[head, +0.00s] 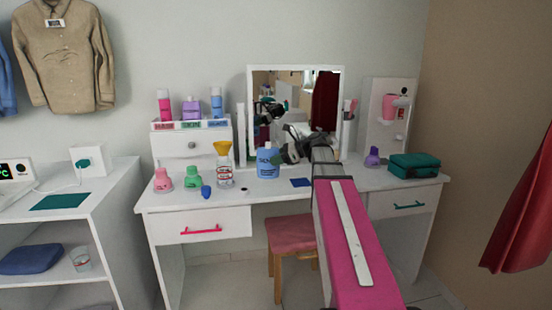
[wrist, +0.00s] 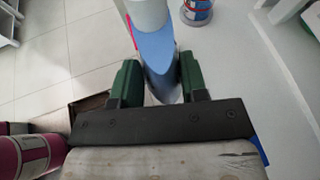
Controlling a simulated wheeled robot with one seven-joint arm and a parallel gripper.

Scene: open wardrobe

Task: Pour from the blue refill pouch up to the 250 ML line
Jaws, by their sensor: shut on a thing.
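The blue refill pouch (head: 268,162) is upright over the white desk, right of a clear bottle (head: 225,180) with a red-and-white label. A yellow funnel (head: 222,150) sits in that bottle's mouth. My gripper (head: 286,155) reaches the pouch from its right side and is shut on it. In the wrist view the pouch (wrist: 157,50) is between the green fingers of my gripper (wrist: 158,78), with a white part at its far end. The 250 ML line is too small to make out. I cannot tell whether the pouch touches the desk.
A dark blue mat (head: 301,182) lies right of the pouch. A mirror (head: 262,80) stands behind; a teal case (head: 414,165) is far right.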

